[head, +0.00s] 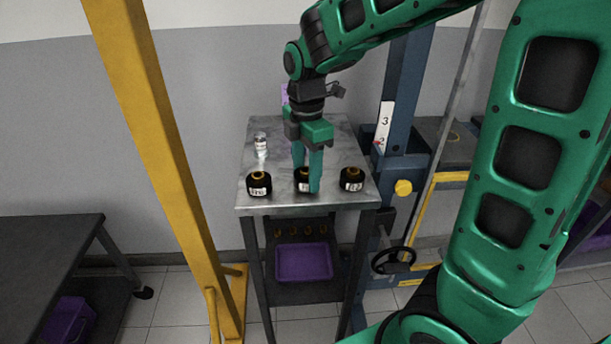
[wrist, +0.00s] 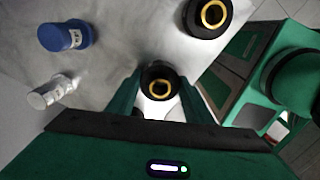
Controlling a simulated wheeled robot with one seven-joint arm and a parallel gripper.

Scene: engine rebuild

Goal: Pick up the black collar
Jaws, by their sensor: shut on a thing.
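Three black collars with brass-coloured centres and white labels stand in a row near the front edge of a metal table: a left one (head: 259,184), a middle one (head: 300,184) and a right one (head: 352,179). My gripper (head: 307,184) points down at the middle collar and partly hides it. In the wrist view my gripper (wrist: 160,94) is shut on this black collar (wrist: 159,82), with a finger on each side. It looks upright and at table level; I cannot tell whether it touches the top. Another collar (wrist: 207,16) shows beyond it, apart from the fingers.
A small silvery bottle (head: 261,145) stands at the table's left; a blue-capped item (wrist: 66,36) shows in the wrist view. A blue press frame (head: 402,110) is close on the right, a yellow post (head: 165,130) on the left. A purple bin (head: 304,263) sits below.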

